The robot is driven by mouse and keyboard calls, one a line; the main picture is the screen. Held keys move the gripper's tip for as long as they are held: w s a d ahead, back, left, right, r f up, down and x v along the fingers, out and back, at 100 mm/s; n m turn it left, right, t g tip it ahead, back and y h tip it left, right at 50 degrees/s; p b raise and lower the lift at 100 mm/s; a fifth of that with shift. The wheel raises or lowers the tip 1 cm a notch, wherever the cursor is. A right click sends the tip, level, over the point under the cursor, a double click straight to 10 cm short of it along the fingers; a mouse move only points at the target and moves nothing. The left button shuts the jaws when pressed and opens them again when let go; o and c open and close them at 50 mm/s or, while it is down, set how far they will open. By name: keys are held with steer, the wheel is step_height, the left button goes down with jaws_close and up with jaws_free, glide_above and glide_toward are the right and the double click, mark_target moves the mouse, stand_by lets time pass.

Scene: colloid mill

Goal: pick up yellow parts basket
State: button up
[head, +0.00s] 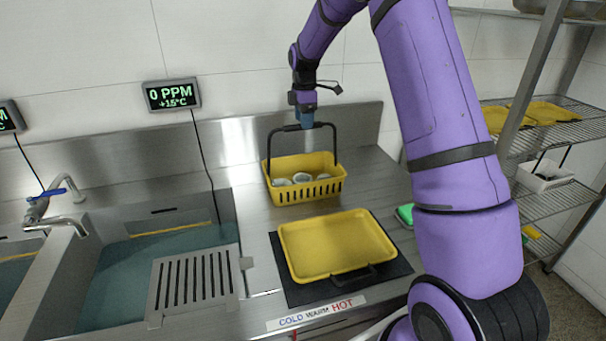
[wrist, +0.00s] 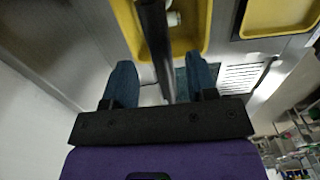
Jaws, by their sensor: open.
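The yellow parts basket (head: 306,187) stands on the steel counter behind the yellow tray, with a few whitish parts inside. Its black handle (head: 300,127) is raised upright above it. My gripper (head: 304,117) is at the top of that handle, pointing down. In the wrist view the basket (wrist: 207,40) lies beyond the fingers, and the dark handle bar (wrist: 158,50) runs between the two blue fingertips of my gripper (wrist: 162,80). The fingers are apart, with a gap showing on each side of the bar. The handle does not appear clamped.
A yellow tray (head: 335,245) lies on a black mat (head: 392,268) in front of the basket. A water-filled sink (head: 110,285) with a slotted plate (head: 196,281) is at left. A green item (head: 404,214) lies right of the tray. A wire shelf (head: 550,135) stands at right.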

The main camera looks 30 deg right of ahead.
steer(key=f, duration=0.5)
steer(key=shift+a+f, duration=0.1)
steer(key=shift+a, duration=0.15)
jaws_close()
